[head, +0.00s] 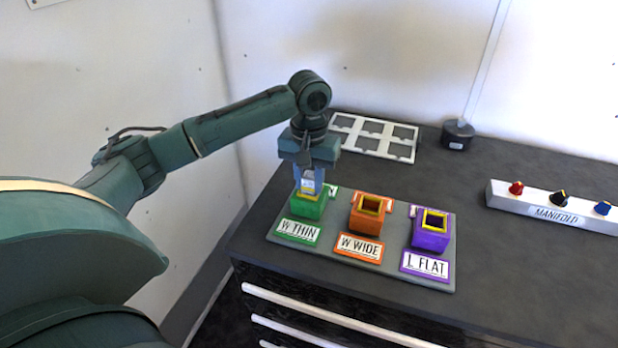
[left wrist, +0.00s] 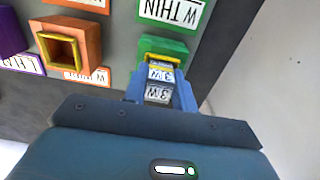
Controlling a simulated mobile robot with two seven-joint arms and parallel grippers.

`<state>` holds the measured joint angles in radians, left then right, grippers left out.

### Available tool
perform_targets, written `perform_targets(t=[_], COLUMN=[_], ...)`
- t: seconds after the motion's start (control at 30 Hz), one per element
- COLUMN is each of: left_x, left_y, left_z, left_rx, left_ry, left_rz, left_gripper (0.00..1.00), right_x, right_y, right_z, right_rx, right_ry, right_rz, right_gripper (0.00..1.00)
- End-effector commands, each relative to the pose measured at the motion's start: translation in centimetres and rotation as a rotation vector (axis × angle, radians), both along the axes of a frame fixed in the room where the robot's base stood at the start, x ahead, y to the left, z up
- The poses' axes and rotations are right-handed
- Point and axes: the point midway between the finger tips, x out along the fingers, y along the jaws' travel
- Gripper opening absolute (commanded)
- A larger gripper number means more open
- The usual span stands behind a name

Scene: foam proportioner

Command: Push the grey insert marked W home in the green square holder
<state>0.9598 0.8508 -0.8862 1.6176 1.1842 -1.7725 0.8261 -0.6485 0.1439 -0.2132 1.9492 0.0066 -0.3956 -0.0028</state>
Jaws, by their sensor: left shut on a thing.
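The green square holder (head: 308,207) stands at the left end of a grey base plate, behind a label reading W THIN. It also shows in the left wrist view (left wrist: 163,46), with a yellow rim. My left gripper (head: 310,187) is directly above this holder, pointing down, its blue fingers shut on the grey insert marked W (left wrist: 158,92). The insert is upright at the holder's mouth; its lower end is hidden by the rim, so I cannot tell how deep it sits. My right gripper is not in view.
An orange holder (head: 366,218) labelled W WIDE and a purple holder (head: 431,236) labelled L FLAT stand to the right, both open on top. A white slotted tray (head: 372,137) lies behind. A manifold box (head: 552,211) with knobs is at right. The dark worktop between is clear.

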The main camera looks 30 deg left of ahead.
Motion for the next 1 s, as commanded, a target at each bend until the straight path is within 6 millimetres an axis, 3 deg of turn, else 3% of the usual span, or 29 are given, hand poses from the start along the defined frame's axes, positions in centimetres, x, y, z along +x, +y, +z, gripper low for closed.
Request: perform_targets(t=[0.03,0.07,0.33,0.5,0.7,1.0], left_x=[0.02,0.02,0.01,0.00,-0.01,-0.01], left_y=[0.01,0.01,0.03,0.03,0.04,0.04], left_z=[0.05,0.05,0.03,0.02,-0.01,0.00], left_rx=[0.000,0.000,0.001,0.001,0.001,0.001], left_ry=[-0.001,-0.001,-0.001,0.000,0.000,0.000], left_rz=[0.000,0.000,0.000,0.000,0.000,0.000], left_gripper=[0.02,0.29,0.51,0.52,0.67,0.67], right_x=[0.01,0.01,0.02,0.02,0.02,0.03], right_y=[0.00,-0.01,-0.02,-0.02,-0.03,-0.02], right_z=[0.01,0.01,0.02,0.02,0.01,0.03], right_rx=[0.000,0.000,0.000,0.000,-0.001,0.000], right_ry=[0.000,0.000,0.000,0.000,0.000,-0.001], right_rz=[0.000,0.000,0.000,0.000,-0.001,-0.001], right_gripper=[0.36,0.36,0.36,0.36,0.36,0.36])
